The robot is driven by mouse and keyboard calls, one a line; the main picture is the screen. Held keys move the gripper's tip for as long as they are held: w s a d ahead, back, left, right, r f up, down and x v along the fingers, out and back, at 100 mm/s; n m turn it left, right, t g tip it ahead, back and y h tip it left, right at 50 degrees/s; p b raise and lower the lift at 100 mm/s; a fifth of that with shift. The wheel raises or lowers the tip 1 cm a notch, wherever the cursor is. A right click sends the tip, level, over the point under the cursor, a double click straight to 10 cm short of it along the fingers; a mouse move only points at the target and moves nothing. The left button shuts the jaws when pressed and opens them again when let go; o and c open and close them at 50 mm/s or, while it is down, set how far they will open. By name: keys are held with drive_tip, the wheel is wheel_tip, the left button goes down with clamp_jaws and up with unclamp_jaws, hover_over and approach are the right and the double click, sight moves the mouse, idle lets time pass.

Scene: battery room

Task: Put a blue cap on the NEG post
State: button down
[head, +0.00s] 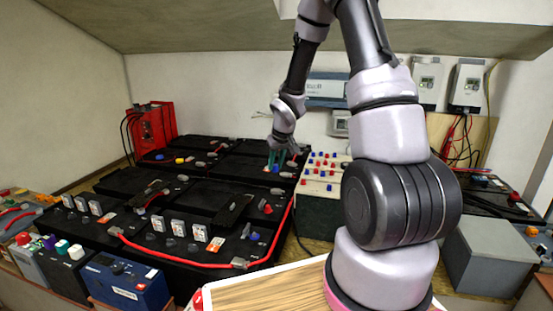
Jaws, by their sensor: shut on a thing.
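My gripper (278,160) is small in the head view, pointing down over the back right of the black batteries. More blue and red caps stand in rows on a white board (312,185) just right of the gripper. The NEG marking is too small to read, so I cannot tell which post it is.
Black batteries (120,183) fill the left and middle. A red cable (180,259) runs along their front and right side. A red case (152,128) stands behind at left. A grey box (490,257) is at right. My arm hides part of the right side.

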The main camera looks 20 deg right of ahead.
sight(254, 233)
drive_tip(key=shift+s+a+f+n+g+y, duration=0.45)
drive_tip(key=shift+a+f+n, duration=1.1)
drive_tip(key=shift+f, duration=2.3)
drive_tip(key=shift+s+a+f+n+g+y, duration=0.25)
drive_tip(key=shift+a+f+n+y, duration=0.9)
drive_tip(key=shift+f, duration=2.7)
drive_tip(key=shift+s+a+f+n+g+y, duration=0.15)
drive_tip(key=shift+s+a+f+n, duration=0.25)
drive_tip(key=shift+a+f+n, duration=2.55)
drive_tip(key=shift+m, duration=0.65)
drive_tip(key=shift+d+f, duration=0.65)
drive_tip(key=shift+f, duration=0.3)
drive_tip(key=shift+d+f, duration=0.6)
drive_tip(key=shift+f, duration=0.35)
drive_tip(key=c, duration=0.6)
unclamp_jaws()
drive_tip(key=o, duration=0.4)
